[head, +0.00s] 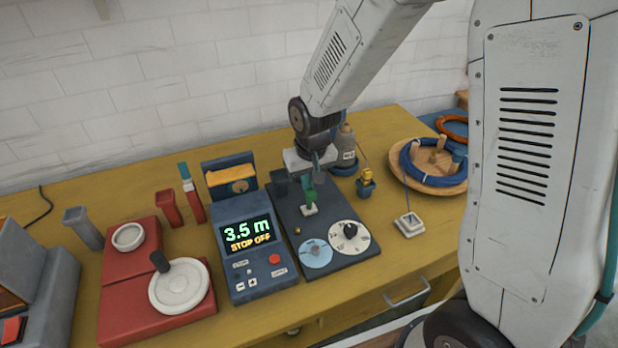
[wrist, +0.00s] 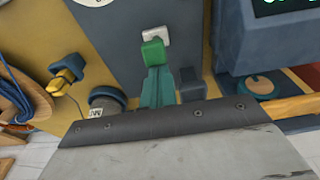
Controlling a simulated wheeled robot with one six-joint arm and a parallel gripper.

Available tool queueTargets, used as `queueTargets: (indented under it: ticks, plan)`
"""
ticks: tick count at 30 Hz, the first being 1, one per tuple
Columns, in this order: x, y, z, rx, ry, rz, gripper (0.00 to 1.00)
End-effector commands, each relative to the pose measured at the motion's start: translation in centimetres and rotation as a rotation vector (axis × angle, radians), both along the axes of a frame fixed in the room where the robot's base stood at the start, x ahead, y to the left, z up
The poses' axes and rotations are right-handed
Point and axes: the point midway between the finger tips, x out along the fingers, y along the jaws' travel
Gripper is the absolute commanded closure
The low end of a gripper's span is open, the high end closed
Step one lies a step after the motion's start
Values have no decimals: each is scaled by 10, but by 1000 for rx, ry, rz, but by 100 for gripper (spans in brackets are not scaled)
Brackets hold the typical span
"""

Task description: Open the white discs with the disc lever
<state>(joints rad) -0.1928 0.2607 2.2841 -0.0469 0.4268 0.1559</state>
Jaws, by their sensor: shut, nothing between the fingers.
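A green lever (head: 310,196) with a pale base stands on the dark slate board (head: 287,222). The wrist view shows its green handle (wrist: 153,53) and pale base (wrist: 157,36). My gripper (head: 317,177) is shut and empty just behind the green handle. In the wrist view its teal fingers (wrist: 158,85) end close to the handle; I cannot tell whether they touch. A white disc with a dark knob (head: 341,240) and a pale blue disc (head: 315,255) lie at the board's front. I cannot tell whether any discs are open.
A blue console (head: 250,285) left of the board reads "3.5 m STOP OFF". A red unit with a white crank wheel (head: 165,297) is further left. A yellow-topped blue post (head: 366,184) and a wooden tray (head: 460,181) with blue coil stand right. Yellow table is clear front right.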

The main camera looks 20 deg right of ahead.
Motion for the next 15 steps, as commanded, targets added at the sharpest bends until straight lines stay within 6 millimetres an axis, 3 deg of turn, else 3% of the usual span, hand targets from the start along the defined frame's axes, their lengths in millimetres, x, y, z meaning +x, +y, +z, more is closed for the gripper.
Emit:
queueTargets:
  ticks: [15]
  plan:
    - [0,1,8,0,-1,2,100]
